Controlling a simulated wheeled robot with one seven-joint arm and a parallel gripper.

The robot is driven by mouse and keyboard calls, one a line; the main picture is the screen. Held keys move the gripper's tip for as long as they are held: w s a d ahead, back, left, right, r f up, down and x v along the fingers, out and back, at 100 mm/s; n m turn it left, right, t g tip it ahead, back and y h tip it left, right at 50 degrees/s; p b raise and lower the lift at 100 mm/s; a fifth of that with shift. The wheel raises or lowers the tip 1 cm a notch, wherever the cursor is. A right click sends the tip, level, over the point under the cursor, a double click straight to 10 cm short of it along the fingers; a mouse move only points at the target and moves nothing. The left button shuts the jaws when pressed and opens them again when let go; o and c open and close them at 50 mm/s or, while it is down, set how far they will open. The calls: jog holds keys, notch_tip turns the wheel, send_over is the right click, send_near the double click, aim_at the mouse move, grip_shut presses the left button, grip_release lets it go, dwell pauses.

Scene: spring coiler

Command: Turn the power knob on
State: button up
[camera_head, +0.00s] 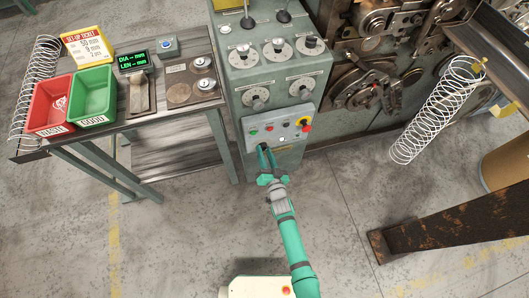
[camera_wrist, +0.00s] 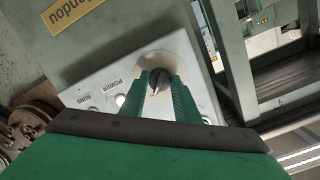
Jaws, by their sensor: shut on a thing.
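The power knob (camera_wrist: 158,80) is a black rotary knob with a light pointer mark, on a pale control panel (camera_wrist: 95,72) in the wrist view. The word POWER is printed beside it. My gripper (camera_wrist: 160,77) has its two green fingers on either side of the knob and is shut on it. In the head view, my gripper (camera_head: 265,148) reaches the lower left of the panel (camera_head: 283,122) on the front of the green machine cabinet. The knob is hidden behind my fingers there.
The panel also carries small buttons and a red knob on yellow (camera_head: 305,124). Dials sit above it. On the left, a table (camera_head: 200,115) holds a red bin (camera_head: 50,103), a green bin (camera_head: 92,94) and a gauge display (camera_head: 132,61). A rusty beam (camera_head: 440,222) stands right; the floor between is clear.

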jog(key=shift+f, duration=0.1)
dwell(0.3)
jog(key=o, duration=1)
jog(key=shift+o, duration=0.2)
jog(key=shift+s, duration=0.1)
jog(key=v, duration=1)
jog(key=shift+s, duration=0.35)
jog(key=shift+d, duration=0.15)
